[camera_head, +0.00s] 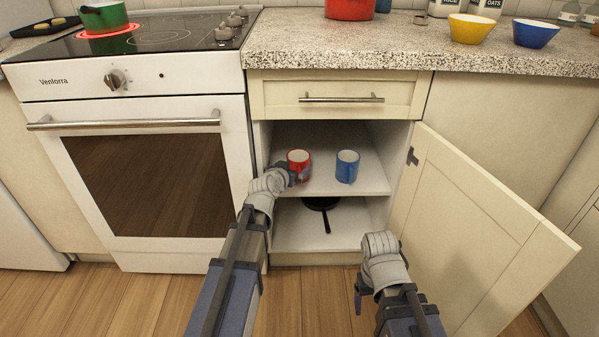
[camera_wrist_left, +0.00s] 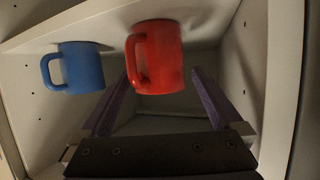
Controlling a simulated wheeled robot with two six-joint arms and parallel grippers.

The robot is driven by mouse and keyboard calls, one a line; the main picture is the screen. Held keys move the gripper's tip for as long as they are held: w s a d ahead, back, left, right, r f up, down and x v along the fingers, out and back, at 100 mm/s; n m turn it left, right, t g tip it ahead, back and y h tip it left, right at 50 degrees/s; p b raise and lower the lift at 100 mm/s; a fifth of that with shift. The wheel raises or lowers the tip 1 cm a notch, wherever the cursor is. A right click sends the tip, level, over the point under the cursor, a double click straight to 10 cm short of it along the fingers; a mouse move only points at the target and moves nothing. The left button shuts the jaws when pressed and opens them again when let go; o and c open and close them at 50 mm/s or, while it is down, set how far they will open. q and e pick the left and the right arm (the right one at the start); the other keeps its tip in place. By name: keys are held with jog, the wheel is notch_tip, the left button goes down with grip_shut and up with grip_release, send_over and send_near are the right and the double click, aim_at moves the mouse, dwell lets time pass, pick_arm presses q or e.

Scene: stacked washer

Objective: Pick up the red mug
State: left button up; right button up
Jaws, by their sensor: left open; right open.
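The red mug (camera_head: 299,158) stands upright on the upper shelf of the open cabinet, at the left. My left gripper (camera_head: 291,172) is open right in front of it and covers its lower part in the head view. In the left wrist view, which looks upside down, the red mug (camera_wrist_left: 160,60) lines up between the two spread fingers of the gripper (camera_wrist_left: 158,80), its handle towards the left finger. I cannot tell how far it is between them. My right gripper (camera_head: 362,292) is open, low in front of the cabinet, away from the mugs.
A blue mug (camera_head: 347,166) stands to the right of the red mug on the shelf (camera_head: 365,183); a gap separates them. A black pan (camera_head: 321,204) lies on the lower shelf. The cabinet door (camera_head: 470,230) is swung open to the right. The oven (camera_head: 145,180) is at the left.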

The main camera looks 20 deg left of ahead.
aim_at(295, 167)
pick_arm(q)
jog(key=shift+f+b+x, duration=0.1)
jog(key=shift+b+x, duration=0.5)
jog(key=shift+x, duration=0.75)
jog(key=shift+f+b+x, duration=0.15)
jog(key=shift+b+x, duration=0.4)
jog(key=shift+x, duration=0.85)
jog(key=shift+s+d, duration=0.1)
jog(key=shift+c, duration=0.2)
jog(key=c, duration=1.4)
jog(key=shift+o, duration=0.2)
jog(key=shift+r, duration=0.1)
jog(key=shift+r, duration=0.15)
notch_tip(295, 167, up, 10)
jog(key=p, duration=1)
